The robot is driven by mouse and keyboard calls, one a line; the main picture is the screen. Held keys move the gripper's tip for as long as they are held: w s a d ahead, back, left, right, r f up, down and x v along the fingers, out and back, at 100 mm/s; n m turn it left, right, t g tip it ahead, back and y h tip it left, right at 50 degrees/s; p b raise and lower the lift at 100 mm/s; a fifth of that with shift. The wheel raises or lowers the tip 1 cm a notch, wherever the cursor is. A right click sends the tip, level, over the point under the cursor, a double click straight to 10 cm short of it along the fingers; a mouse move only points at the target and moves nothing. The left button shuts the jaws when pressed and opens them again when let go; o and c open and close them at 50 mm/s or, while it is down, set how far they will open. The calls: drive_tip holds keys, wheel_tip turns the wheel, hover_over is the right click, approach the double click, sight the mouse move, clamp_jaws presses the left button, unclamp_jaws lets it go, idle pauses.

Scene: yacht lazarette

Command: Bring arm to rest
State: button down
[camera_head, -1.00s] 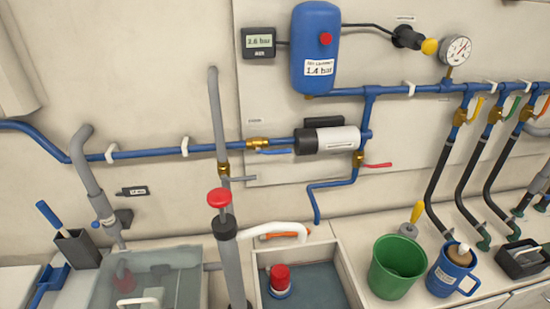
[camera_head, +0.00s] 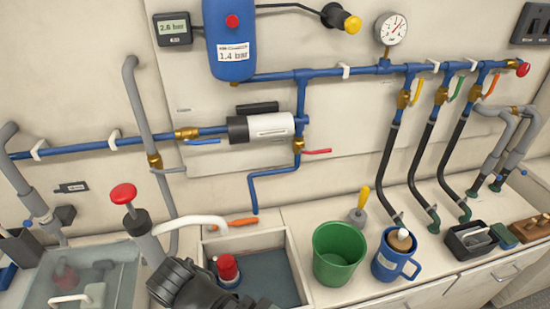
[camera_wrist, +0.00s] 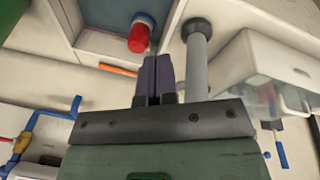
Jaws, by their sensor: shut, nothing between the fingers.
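My gripper (camera_wrist: 155,75) shows in the wrist view with its two dark fingers together and nothing between them. Beyond the fingertips is a red-topped cylinder (camera_wrist: 138,36), and a grey pump tube (camera_wrist: 196,65) lies just to the right of the fingers. In the head view a dark part of my arm enters at the bottom, in front of the sunken basin (camera_head: 292,262). The red-topped cylinder (camera_head: 228,268) stands in that basin. My fingertips cannot be made out in the head view.
The red-handled pump (camera_head: 124,195) stands left of the basin, beside a clear tank (camera_head: 120,280). A green bucket (camera_head: 338,255) and a blue mug (camera_head: 392,260) stand to the right. Blue pipes with valves (camera_head: 300,120) and black hoses (camera_head: 425,150) run along the wall.

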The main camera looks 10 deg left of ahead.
drive_tip(key=w+d+m+g, duration=0.2)
drive_tip(key=w+d, duration=1)
drive_tip(key=d, duration=0.2)
drive_tip(key=w+d+m, duration=0.3)
drive_tip(key=d, duration=0.8)
drive_tip(key=w+d+m, duration=0.3)
drive_tip(key=d, duration=0.8)
drive_tip(key=shift+w+d+f+m+g, duration=0.2)
drive_tip(key=shift+w+d+m+g, duration=0.1)
drive_tip(key=shift+d+m+g, duration=0.1)
